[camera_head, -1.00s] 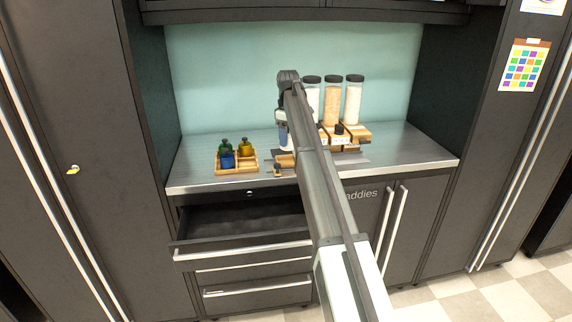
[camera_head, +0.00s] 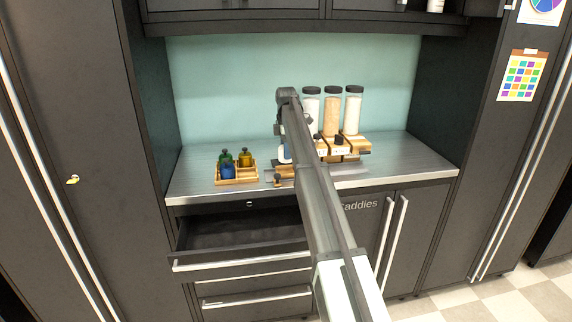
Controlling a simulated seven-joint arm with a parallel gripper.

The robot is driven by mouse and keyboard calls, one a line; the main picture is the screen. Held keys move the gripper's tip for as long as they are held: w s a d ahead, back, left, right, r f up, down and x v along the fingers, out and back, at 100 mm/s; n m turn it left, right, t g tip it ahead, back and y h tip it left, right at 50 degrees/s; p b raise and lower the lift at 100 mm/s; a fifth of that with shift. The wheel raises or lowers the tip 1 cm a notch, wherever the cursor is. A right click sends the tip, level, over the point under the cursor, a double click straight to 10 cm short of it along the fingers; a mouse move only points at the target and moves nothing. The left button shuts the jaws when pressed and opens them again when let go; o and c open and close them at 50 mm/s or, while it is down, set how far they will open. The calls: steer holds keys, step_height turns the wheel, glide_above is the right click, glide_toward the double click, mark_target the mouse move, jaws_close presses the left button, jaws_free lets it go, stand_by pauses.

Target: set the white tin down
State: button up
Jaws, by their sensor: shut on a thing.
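My gripper (camera_head: 281,130) is over the steel counter, left of the tall jars, and mostly hidden by my own arm. A small pale thing with a bluish edge (camera_head: 284,153) shows below my wrist. It appears to be the white tin in my jaws, but it is too small and covered to see its shape well. I cannot tell whether it touches the counter.
The counter (camera_head: 200,165) holds a wooden caddy (camera_head: 238,181) with small green, yellow and blue bottles at left. Three black-lidded jars (camera_head: 331,108) stand behind wooden pieces (camera_head: 345,148). An open drawer (camera_head: 240,265) juts out below. Counter is clear at right.

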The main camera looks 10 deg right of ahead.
mark_target(286, 161)
steer(key=shift+f, duration=2.8)
steer(key=shift+f, duration=0.15)
steer(key=o, duration=1.2)
step_height(286, 161, up, 12)
steer(key=shift+r, duration=0.15)
